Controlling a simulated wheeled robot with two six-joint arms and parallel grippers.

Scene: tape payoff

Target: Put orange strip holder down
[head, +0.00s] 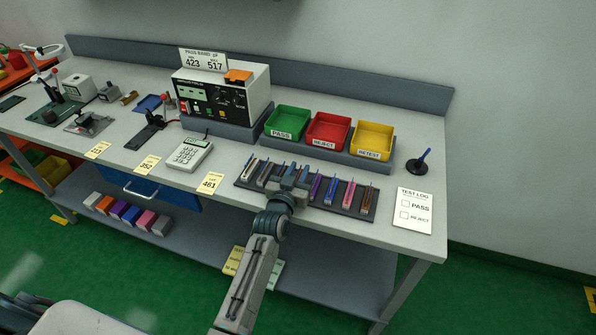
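My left gripper (290,180) is over the middle of a dark rack (341,208) on the bench. The rack holds a row of slim upright strip holders: pale ones at its left end, then, right of my gripper, a purple one (315,188), a blue one (331,190), a pink one (348,194) and a brownish one (366,201). My gripper hides the rack's middle slots. I cannot make out a clearly orange holder, nor whether the fingers are closed on one. My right gripper is out of view.
Behind the rack stand green (288,121), red (328,131) and yellow (372,139) bins. A test instrument (222,93) with an orange block on top stands behind left, and a calculator (190,154) lies left. A test log card (413,210) and a black stand (418,165) are right.

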